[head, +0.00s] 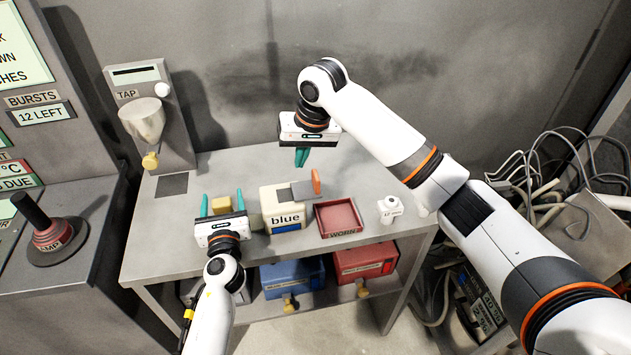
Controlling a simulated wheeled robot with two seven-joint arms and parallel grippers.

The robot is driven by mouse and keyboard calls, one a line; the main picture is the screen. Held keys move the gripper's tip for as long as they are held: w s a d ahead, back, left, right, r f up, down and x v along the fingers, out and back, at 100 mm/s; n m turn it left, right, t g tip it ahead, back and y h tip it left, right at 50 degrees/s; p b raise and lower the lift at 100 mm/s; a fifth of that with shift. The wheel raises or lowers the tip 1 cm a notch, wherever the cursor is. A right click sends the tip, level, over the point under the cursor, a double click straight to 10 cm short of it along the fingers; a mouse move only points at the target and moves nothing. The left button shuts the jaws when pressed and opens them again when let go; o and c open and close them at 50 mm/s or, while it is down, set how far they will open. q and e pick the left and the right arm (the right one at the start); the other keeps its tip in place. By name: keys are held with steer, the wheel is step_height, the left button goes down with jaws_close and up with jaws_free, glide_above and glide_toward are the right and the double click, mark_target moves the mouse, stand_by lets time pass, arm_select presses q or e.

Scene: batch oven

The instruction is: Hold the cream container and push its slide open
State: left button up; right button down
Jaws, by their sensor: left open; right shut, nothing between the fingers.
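The cream container (270,206), labelled "blue" with a blue band low on its front, stands upright on the table. A grey slide (301,191) with an orange end tab (316,182) lies on its top and sticks out to the right. My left gripper (222,200) is open just left of the container, with teal fingers spread. My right gripper (302,157) is shut and empty, pointing down above and behind the container.
A red tray (358,220) marked "WORN" and a small white object (390,207) sit right of the container. A tap unit (150,105) stands at the back left. Blue (291,278) and red (366,262) boxes are on the shelf below. The table's back middle is clear.

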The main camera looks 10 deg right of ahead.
arm_select(q)
steer(key=s, duration=1.1)
steer(key=shift+s, duration=0.4)
steer(key=shift+f, duration=0.1)
